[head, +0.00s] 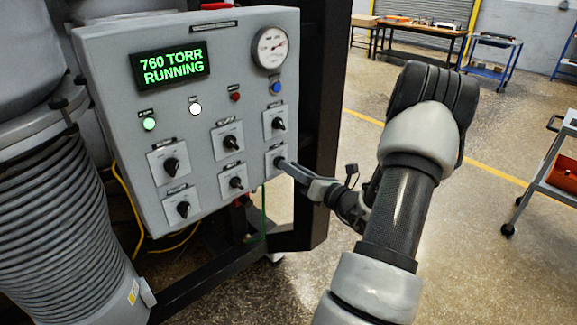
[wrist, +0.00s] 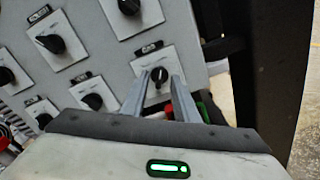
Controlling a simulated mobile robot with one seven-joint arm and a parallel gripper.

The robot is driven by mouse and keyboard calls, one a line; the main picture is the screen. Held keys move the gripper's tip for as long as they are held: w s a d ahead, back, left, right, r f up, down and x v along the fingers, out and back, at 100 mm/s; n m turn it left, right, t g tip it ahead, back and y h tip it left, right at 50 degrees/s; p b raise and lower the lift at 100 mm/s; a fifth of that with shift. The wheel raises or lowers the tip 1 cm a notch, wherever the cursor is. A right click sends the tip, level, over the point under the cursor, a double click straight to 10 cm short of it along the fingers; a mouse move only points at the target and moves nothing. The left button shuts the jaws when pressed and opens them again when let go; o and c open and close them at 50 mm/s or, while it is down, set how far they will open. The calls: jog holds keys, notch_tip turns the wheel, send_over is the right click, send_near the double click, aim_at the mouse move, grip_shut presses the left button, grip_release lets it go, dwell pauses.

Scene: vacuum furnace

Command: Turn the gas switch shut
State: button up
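The grey control panel (head: 112,95) carries several black rotary switches on light square plates. Their labels are too small to read, so I cannot tell which one is marked gas. My gripper (head: 283,164) is at the lower switch of the right column, which is partly hidden behind the fingertips in the head view. In the wrist view this switch (wrist: 159,76) shows between the tips of my gripper (wrist: 161,77), its pointer roughly upright. The two fingers are apart, with a visible gap on either side of the knob. I cannot tell whether the tips reach around it.
The display (head: 170,65) reads "760 TORR RUNNING". A round gauge (head: 270,48) and green, white, red and blue lights are on the panel. A neighbouring switch (head: 236,183) sits close at left. A black frame post (head: 322,110) stands right of the panel. Open floor lies further right.

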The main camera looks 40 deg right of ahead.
jog(key=shift+w, duration=1)
jog(key=shift+a, duration=0.1)
grip_shut()
